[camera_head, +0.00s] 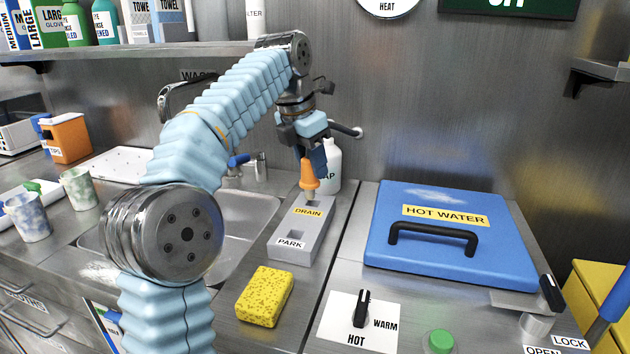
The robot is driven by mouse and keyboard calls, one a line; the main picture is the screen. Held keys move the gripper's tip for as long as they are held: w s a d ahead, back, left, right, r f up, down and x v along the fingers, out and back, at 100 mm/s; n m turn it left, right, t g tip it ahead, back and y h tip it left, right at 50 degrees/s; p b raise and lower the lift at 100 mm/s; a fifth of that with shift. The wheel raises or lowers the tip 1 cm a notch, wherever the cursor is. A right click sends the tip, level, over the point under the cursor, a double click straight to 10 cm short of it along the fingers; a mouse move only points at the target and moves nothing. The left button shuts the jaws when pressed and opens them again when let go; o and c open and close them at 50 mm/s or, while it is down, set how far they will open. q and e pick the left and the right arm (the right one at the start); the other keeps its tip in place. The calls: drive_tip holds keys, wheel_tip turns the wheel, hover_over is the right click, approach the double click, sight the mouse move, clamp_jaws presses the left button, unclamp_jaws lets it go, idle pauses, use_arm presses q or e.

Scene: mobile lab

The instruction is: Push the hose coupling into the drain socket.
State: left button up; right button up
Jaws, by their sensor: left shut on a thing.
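The orange hose coupling (309,176) hangs upright below my left gripper (308,155), which is shut on it. The coupling is at the far end of a grey block (289,250), over or just behind the DRAIN label. The drain socket is hidden behind the coupling, so I cannot tell whether the coupling's lower end is in it. A square PARK socket (295,228) shows empty at the block's near end. My right gripper does not show.
A white soap bottle (332,165) stands just behind the coupling. The sink (245,215) is to the left. A yellow sponge (264,296) lies in front of the block. A blue HOT WATER lid (450,255) with a black handle is to the right.

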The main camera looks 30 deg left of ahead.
sight(315, 181)
use_arm(q)
drive_tip(key=x, duration=0.2)
drive_tip(key=b+x, duration=0.1)
drive_tip(key=x, duration=0.1)
drive_tip(key=shift+w+a+f, duration=0.15)
drive_tip(key=shift+f, duration=0.25)
drive_tip(key=shift+f, duration=0.15)
drive_tip(key=o, duration=1.1)
drive_tip(key=p+v, duration=0.2)
drive_tip(key=v, duration=0.5)
drive_tip(key=shift+w+r, duration=0.15)
drive_tip(key=shift+r, duration=0.05)
drive_tip(key=v, duration=0.3)
drive_tip(key=shift+r, duration=0.2)
drive_tip(key=shift+v, duration=0.85)
